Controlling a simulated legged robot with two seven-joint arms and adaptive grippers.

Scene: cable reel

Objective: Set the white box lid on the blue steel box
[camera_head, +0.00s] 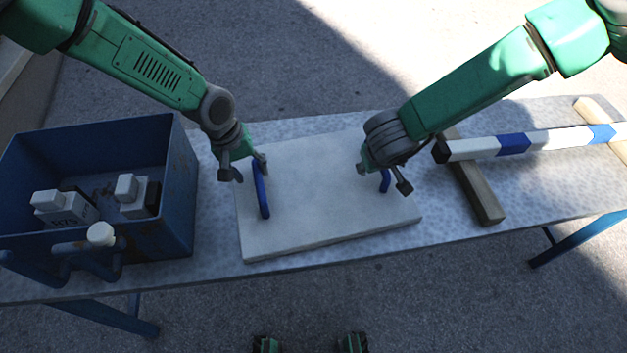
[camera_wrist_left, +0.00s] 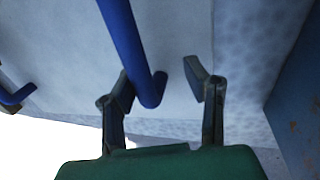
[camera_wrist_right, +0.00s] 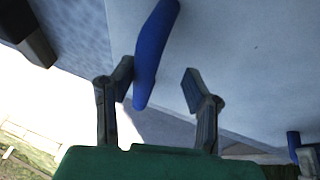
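The white box lid (camera_head: 318,212) lies flat on the grey table, right of the blue steel box (camera_head: 178,205), with a blue handle at each end. My left gripper (camera_head: 247,172) is open at the left handle (camera_head: 262,192). In the left wrist view that handle (camera_wrist_left: 127,50) passes between the spread fingers (camera_wrist_left: 160,88), nearer one finger. My right gripper (camera_head: 383,180) is at the right handle (camera_head: 385,181), partly hidden by its own wrist. In the right wrist view its fingers (camera_wrist_right: 158,88) are open, with the handle (camera_wrist_right: 153,55) between them, nearer the left finger. The box is open on top.
The box holds two white-and-dark blocks (camera_head: 65,207), (camera_head: 137,195); a white knob (camera_head: 100,234) is at its front. A blue-and-white striped bar (camera_head: 512,144) rests on wooden battens (camera_head: 478,192) right of the lid. Little table shows between box and lid.

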